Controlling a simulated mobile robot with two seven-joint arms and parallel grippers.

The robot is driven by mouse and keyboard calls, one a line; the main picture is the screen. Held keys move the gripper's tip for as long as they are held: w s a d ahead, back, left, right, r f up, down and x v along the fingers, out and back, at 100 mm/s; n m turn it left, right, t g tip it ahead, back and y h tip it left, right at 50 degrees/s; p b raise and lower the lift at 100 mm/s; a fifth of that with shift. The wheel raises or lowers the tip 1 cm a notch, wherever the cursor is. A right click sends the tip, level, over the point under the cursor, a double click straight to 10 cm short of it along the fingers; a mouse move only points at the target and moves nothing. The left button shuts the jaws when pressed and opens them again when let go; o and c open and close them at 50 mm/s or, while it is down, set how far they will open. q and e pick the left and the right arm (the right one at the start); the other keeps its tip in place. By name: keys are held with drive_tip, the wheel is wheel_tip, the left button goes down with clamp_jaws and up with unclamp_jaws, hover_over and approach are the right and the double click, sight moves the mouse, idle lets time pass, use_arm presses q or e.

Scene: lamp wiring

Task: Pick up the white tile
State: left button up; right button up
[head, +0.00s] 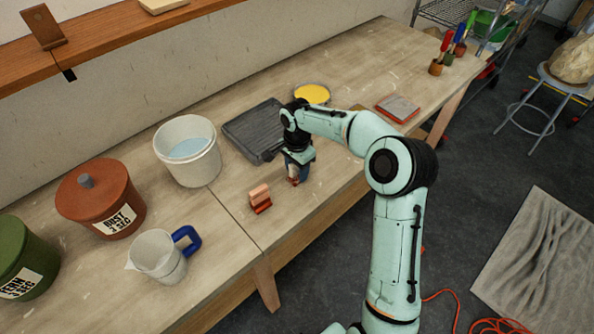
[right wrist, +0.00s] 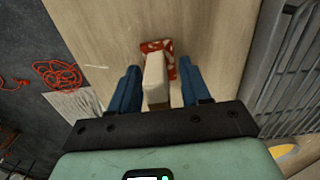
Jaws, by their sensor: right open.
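The white tile (right wrist: 156,80) shows in the right wrist view as a pale upright block, by a red base with white marks (right wrist: 152,46). My right gripper (right wrist: 160,72) is open, with one blue finger on each side of the tile; I cannot tell whether they touch it. In the head view my right gripper (head: 297,177) points down at the worktable and mostly hides the tile; a bit of red shows below the fingers. My left gripper is not in view.
A pinkish block on a red stand (head: 260,199) stands just left of the gripper. A dark grey tray (head: 245,125) lies behind it, with a white bucket (head: 190,165) to the left. A yellow-topped round container (head: 312,93) and a grey-red slab (head: 398,108) lie farther back.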

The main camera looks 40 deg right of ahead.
clamp_jaws()
